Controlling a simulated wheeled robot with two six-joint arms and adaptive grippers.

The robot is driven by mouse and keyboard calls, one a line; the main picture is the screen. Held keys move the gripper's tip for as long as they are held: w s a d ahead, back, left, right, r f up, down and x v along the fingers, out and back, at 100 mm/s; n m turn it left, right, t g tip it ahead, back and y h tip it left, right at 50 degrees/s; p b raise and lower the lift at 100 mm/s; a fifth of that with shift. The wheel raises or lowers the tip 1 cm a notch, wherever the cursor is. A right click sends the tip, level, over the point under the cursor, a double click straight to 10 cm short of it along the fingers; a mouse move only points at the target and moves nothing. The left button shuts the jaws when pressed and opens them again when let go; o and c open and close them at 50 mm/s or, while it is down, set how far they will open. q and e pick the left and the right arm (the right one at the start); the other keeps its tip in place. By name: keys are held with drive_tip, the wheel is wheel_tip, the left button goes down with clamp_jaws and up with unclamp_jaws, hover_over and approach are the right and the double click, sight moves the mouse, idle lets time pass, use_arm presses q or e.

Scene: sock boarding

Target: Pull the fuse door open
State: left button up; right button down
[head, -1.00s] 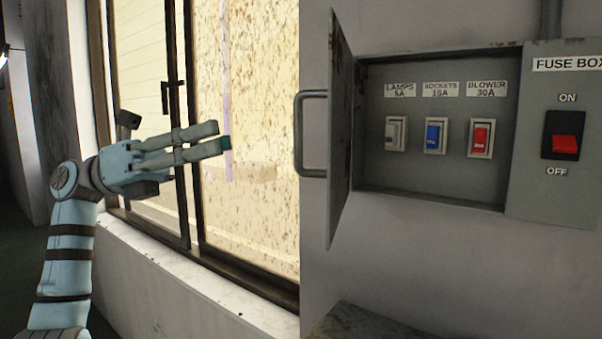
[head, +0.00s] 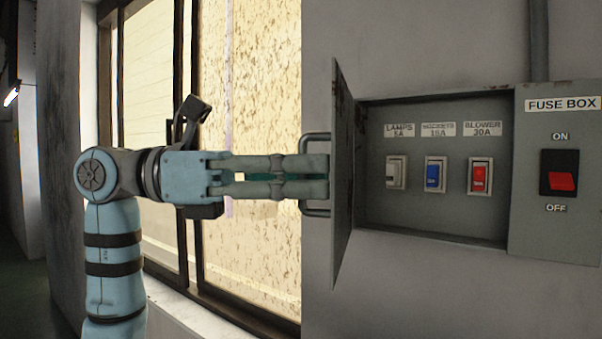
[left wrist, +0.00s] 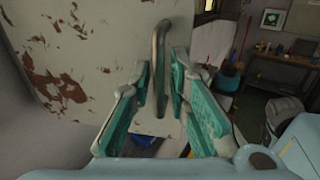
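The fuse door (head: 343,215) stands swung out from the left side of the fuse box, with the inside exposed. Its grey bar handle (head: 315,211) is on the door's outer face. My left gripper (head: 326,176) reaches in from the left at handle height, its fingertips by the door edge and covering the handle's middle. In the left wrist view, the handle (left wrist: 160,45) runs between the two spread green-padded fingers (left wrist: 164,92), with gaps beside it. The gripper is open; I cannot tell whether it touches the handle. The right gripper is not in view.
Inside the box are a grey, a blue (head: 435,175) and a red switch (head: 480,177). A red ON/OFF switch (head: 562,181) sits at the right. A window (head: 250,90) is behind my left arm. The left wrist view shows a cluttered bench (left wrist: 280,65).

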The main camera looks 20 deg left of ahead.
use_arm(q)
drive_tip(key=shift+w, duration=0.15)
clamp_jaws()
